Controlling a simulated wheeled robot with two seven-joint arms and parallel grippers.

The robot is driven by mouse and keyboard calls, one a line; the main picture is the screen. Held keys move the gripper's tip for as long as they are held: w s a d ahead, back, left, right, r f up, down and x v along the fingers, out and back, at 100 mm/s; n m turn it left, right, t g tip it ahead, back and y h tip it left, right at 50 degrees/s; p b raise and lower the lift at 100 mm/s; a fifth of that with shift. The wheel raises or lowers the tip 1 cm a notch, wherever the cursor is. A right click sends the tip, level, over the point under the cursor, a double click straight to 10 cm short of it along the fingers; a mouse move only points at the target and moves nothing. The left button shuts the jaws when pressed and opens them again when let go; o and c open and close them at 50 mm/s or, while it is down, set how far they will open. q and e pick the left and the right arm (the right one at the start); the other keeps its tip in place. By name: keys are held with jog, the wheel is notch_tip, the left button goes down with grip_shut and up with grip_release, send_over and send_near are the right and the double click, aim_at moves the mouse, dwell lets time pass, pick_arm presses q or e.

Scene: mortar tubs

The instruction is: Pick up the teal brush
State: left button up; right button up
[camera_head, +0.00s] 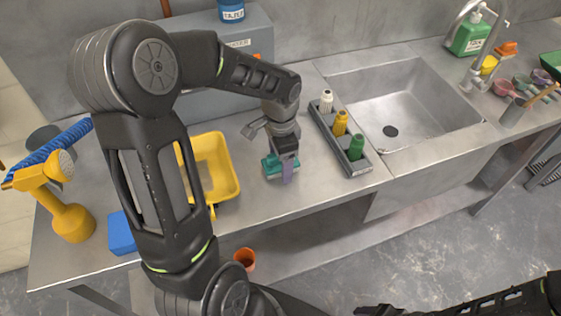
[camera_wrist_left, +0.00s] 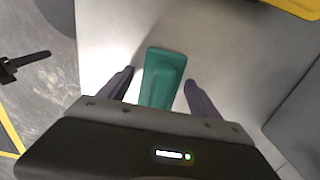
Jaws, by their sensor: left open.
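The teal brush (camera_head: 271,167) lies on the steel counter, partly hidden behind my left gripper in the head view. My left gripper (camera_head: 284,176) points down at it from above. In the left wrist view the teal brush (camera_wrist_left: 164,72) shows between the two open dark fingers of my left gripper (camera_wrist_left: 159,78), with a gap on each side. Its near end is hidden by the gripper body. Part of my right arm shows at the bottom right of the head view, with its gripper (camera_head: 378,311) at the frame edge, its jaws unclear.
A yellow tray (camera_head: 228,166) lies left of the brush. A grey rack (camera_head: 354,166) with white, yellow and green bottles stands to the right, before the sink (camera_head: 405,105). A yellow sprayer (camera_head: 70,220) and blue block (camera_head: 121,234) are at far left. The counter's front edge is near the brush.

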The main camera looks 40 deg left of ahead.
pick_arm(q)
jog(key=c, duration=1.6)
